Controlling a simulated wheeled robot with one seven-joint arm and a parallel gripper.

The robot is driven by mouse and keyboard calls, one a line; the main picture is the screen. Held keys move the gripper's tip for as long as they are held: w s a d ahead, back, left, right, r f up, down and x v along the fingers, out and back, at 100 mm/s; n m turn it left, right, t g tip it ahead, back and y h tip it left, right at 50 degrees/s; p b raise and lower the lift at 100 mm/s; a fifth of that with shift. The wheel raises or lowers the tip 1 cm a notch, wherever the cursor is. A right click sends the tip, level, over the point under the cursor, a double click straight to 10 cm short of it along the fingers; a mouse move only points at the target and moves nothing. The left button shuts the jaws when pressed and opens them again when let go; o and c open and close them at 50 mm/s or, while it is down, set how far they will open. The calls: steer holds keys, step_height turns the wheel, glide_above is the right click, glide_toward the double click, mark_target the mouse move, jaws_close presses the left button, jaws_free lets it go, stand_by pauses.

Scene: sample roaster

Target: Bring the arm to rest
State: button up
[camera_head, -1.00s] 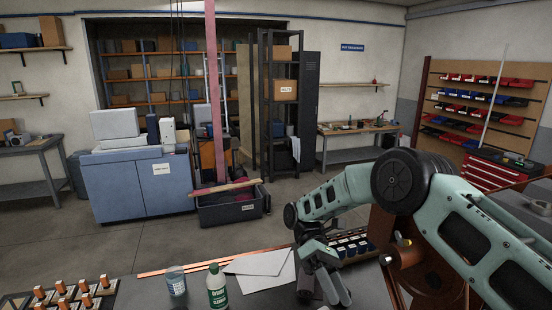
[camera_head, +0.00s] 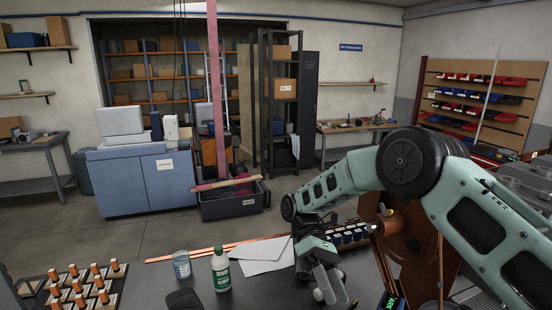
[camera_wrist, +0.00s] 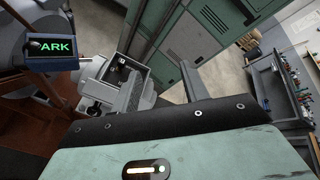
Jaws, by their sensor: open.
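My mint-green arm reaches in from the right of the head view and bends down over the dark bench (camera_head: 245,295). My gripper (camera_head: 332,292) hangs low at its end, pointing down near the bottom edge. It is open, and I see nothing held in it. White paper sheets (camera_head: 262,250) lie on the bench just left of it.
A white-and-green bottle (camera_head: 220,270) and a tin (camera_head: 181,264) stand left of my gripper. A tray of copper-topped blocks (camera_head: 120,270) is at the bench's left. A small lit display (camera_head: 392,302) is to the right.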

steer(key=s+a+f+m+t+y+b, duration=0.25)
steer(key=s+t+b, duration=0.35)
steer(key=s+b, duration=0.4)
steer(key=s+d+f+m+t+y+b, duration=0.1)
steer(key=s+d+f+t+b, duration=0.1)
steer(key=s+f+t+b, duration=0.1)
steer(key=s+d+f+m+t+y+b, duration=0.1)
steer(key=s+d+f+t+b, duration=0.2)
steer(key=s+b, duration=0.3)
steer(key=s+f, duration=0.1)
steer(key=s, duration=0.1)
steer(key=shift+s+t, duration=0.3)
